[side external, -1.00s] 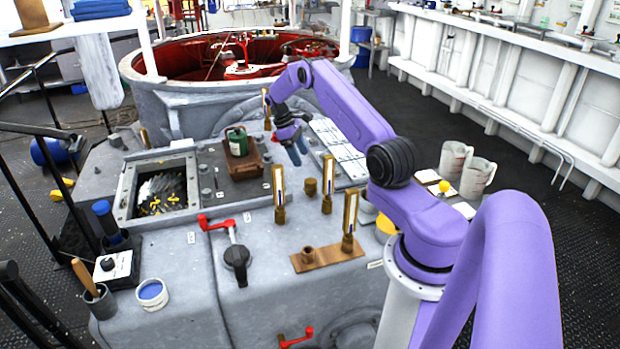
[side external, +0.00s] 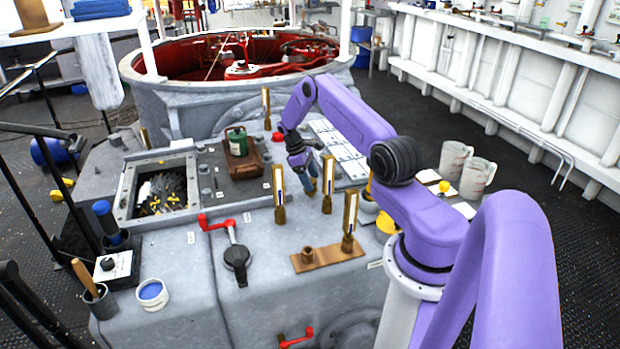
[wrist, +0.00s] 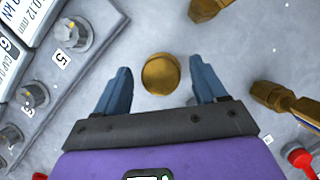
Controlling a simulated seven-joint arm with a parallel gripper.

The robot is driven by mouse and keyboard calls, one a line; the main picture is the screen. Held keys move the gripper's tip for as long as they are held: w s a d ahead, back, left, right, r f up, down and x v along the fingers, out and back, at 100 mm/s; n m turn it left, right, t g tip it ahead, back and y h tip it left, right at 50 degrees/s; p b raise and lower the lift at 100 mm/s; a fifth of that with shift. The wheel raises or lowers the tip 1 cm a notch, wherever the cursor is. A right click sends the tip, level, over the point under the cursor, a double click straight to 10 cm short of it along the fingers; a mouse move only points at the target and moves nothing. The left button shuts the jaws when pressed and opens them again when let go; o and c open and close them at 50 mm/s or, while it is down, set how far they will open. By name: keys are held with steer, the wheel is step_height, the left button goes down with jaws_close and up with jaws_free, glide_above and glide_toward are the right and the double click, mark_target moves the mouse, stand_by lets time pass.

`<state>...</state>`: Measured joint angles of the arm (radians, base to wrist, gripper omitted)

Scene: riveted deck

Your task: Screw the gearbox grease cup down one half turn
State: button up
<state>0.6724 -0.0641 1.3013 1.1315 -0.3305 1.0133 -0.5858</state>
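The brass grease cup (wrist: 161,74) shows in the wrist view as a round cap seen from above, standing on the grey gearbox top (side external: 200,258). My gripper (side external: 318,184) is above the cup in the side view and mostly hides it there. In the wrist view its two blue fingers (wrist: 160,68) are open, one on each side of the cup, with a visible gap on both sides. I cannot tell how far the fingertips are above the deck.
Upright brass-framed gauges (side external: 279,193) stand close in front of the gripper. A wooden board (side external: 335,257) holds a brass piece (side external: 307,253). A red-handled crank (side external: 218,223) lies left. Numbered knobs (wrist: 73,32) and white plates (side external: 342,152) are behind the cup.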

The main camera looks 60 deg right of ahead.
steer(key=c, duration=0.9)
steer(key=shift+c, duration=0.2)
steer(key=shift+m, duration=0.4)
steer(key=m+y, duration=0.2)
steer(key=m, duration=0.2)
steer(key=shift+d+m, duration=0.1)
steer(key=shift+m, duration=0.2)
steer(key=m+y, duration=0.1)
steer(key=m, duration=0.2)
steer(key=m+t+y, duration=0.1)
steer(key=m, duration=0.2)
steer(key=shift+r, duration=0.1)
steer(key=m, duration=0.2)
steer(key=m+t+y, duration=0.1)
steer(key=m, duration=0.1)
steer(key=shift+d+t, duration=0.1)
steer(key=shift+t, duration=0.2)
steer(key=m+t, duration=0.1)
steer(key=m, duration=0.2)
steer(key=shift+s+m, duration=0.1)
steer(key=shift+m, duration=0.2)
steer(key=m+t, duration=0.1)
steer(key=m, duration=0.2)
steer(key=shift+m+t, duration=0.3)
steer(key=shift+t, duration=0.1)
steer(key=shift+m+t, duration=0.7)
steer(key=shift+m, duration=1.1)
